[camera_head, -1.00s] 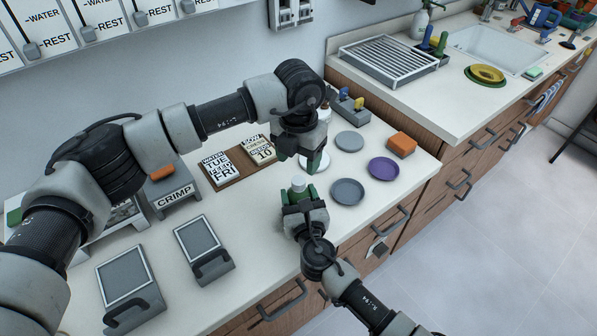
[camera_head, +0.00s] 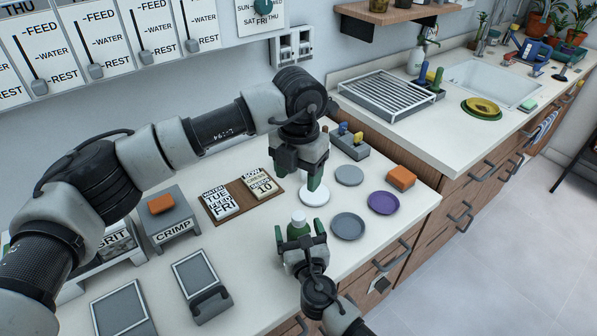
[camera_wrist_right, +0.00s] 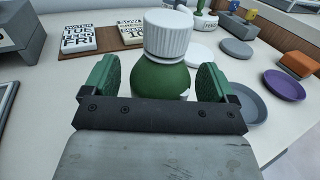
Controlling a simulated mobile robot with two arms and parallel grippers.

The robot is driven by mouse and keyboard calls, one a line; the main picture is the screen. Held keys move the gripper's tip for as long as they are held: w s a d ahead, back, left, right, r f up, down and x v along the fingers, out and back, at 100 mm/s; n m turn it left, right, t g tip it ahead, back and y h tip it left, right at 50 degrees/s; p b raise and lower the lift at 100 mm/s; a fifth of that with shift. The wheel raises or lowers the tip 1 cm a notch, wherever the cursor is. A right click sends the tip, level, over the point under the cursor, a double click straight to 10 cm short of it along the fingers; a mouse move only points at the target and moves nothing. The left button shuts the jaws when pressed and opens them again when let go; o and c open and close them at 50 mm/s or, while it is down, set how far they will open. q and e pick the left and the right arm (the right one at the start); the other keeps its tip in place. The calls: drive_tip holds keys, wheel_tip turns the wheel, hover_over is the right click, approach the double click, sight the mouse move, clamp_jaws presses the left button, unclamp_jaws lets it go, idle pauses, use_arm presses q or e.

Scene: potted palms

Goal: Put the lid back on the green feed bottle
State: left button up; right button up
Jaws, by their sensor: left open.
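The green feed bottle (camera_head: 299,231) stands upright on the counter, with its white ribbed lid (camera_head: 298,216) sitting on top. In the right wrist view the lid (camera_wrist_right: 168,36) covers the top of the green bottle body (camera_wrist_right: 160,80). I cannot tell how tightly it sits. My right gripper (camera_head: 298,236) is open around the bottle, with gaps between its green finger pads and the bottle. My left gripper (camera_head: 297,172) is open and empty above and behind the bottle, apart from the lid.
A white saucer (camera_head: 314,195) lies behind the bottle. A grey dish (camera_head: 347,227), a purple dish (camera_head: 384,203) and an orange block (camera_head: 401,177) lie to the right. A calendar board (camera_head: 240,203) lies to the left. The counter's front edge is close.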

drive_tip(key=v, duration=1)
drive_tip(key=shift+s+d+b, duration=0.15)
drive_tip(key=shift+s+b, duration=0.15)
drive_tip(key=shift+s, duration=0.05)
